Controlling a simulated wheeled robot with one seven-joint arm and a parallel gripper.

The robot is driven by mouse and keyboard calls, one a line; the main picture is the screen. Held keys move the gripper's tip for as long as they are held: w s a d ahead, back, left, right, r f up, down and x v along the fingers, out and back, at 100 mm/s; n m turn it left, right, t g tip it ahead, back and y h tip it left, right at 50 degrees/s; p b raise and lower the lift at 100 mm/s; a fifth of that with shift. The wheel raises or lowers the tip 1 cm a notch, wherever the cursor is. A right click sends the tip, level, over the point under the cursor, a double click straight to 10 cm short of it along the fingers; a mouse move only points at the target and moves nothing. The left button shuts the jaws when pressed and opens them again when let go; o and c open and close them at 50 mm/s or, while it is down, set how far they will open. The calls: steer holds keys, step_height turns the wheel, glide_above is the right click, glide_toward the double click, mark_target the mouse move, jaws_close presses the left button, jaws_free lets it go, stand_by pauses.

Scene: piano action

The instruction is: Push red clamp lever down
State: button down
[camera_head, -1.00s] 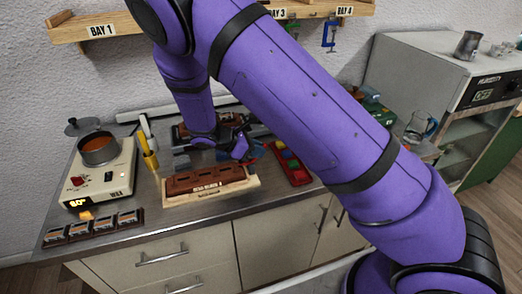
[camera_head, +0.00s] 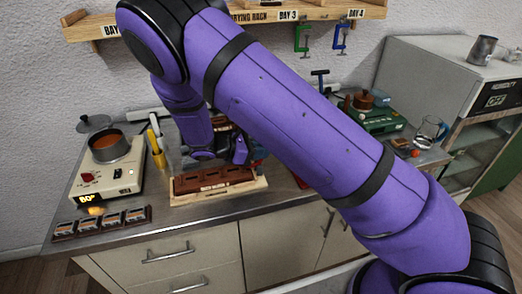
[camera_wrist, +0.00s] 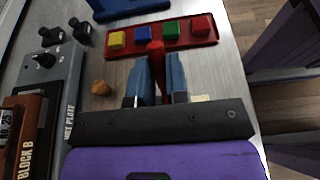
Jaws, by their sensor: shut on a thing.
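In the wrist view a red lever (camera_wrist: 157,60) with a rounded end stands between the two blue fingers of my gripper (camera_wrist: 158,68). The fingers are shut on it. The lever's lower part and the rest of its clamp are hidden by the fingers and the dark gripper body. In the head view my gripper (camera_head: 242,152) is behind the wooden block tray, partly hidden by my arm. A bit of red shows beside it there, too small to tell what it is.
A red tray (camera_wrist: 112,54) with coloured cubes lies just beyond the fingers. A grey unit with black knobs (camera_wrist: 47,60) and a brown block (camera_wrist: 22,125) stand at left. A small orange piece (camera_wrist: 101,88) lies between. A hot plate with a pot (camera_head: 108,148) stands at far left.

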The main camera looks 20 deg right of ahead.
steer(key=c, duration=1.1)
jaws_free()
steer(key=v, duration=1.1)
steer(key=shift+d, duration=0.1)
steer(key=s+d+r+m+g+y, duration=0.1)
steer(key=s+d+r+m+y, duration=0.4)
steer(key=d+r, duration=0.45)
steer(key=s+d+r+m+y, duration=0.5)
steer(key=d+r, duration=0.2)
steer(key=r, duration=0.5)
steer(key=s+d+r+m+t+y, duration=0.2)
steer(key=s+d+r+m+t, duration=0.1)
steer(key=s, duration=0.6)
steer(key=s+d+r+m+t+y, duration=0.2)
steer(key=s+r+m+t, duration=0.1)
steer(key=s, duration=0.7)
steer(key=shift+d+r+m, duration=0.4)
steer(key=shift+r+m, duration=0.5)
steer(key=shift+m, duration=0.1)
